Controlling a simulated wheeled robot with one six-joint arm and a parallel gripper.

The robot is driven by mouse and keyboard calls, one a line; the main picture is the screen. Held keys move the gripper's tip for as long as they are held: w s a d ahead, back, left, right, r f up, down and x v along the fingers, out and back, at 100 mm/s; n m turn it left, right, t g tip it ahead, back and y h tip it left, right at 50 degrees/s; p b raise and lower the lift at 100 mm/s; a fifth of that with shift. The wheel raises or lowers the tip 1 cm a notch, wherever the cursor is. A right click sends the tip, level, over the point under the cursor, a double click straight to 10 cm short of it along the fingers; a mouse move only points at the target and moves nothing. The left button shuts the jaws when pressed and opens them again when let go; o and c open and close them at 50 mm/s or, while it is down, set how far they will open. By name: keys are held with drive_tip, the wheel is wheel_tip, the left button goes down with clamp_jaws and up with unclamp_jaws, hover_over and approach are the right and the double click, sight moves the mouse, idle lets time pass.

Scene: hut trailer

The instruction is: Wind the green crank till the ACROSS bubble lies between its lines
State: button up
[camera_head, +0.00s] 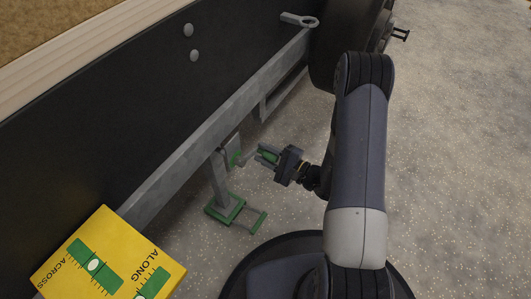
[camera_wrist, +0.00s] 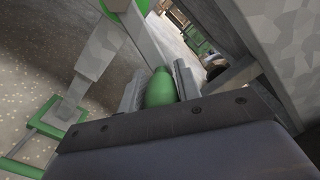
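The yellow level box (camera_head: 138,243) is at the lower left of the head view, with green ACROSS and ALONG vials. The pale ACROSS bubble (camera_head: 95,265) shows near the middle of its vial; its place against the lines is too small to tell. The green crank (camera_head: 236,158) is on the grey trailer leg, its arm reaching right toward my gripper. My gripper (camera_head: 267,154) is at the crank's outer end. In the wrist view, the green crank handle (camera_wrist: 160,88) sits between my gripper's two fingers (camera_wrist: 159,86), which close on both its sides.
The grey leg (camera_head: 219,185) stands on a green foot (camera_head: 225,209), with a green-ended bar beside it on the ground. The trailer's frame rail (camera_head: 190,141) and dark wall run along the left. A dark wheel (camera_head: 335,45) is at the top. Speckled ground at right is clear.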

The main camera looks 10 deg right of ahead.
drive_tip(key=o, duration=0.3)
drive_tip(key=shift+o, duration=0.2)
drive_tip(key=p+v, duration=0.2)
drive_tip(key=v, duration=0.8)
drive_tip(key=shift+s+d+p, duration=0.25)
drive_tip(key=shift+d+p, duration=0.05)
drive_tip(key=shift+p, duration=0.1)
drive_tip(key=shift+b+x, duration=1.4)
drive_tip(key=shift+x, duration=4.05)
drive_tip(key=shift+d, duration=0.2)
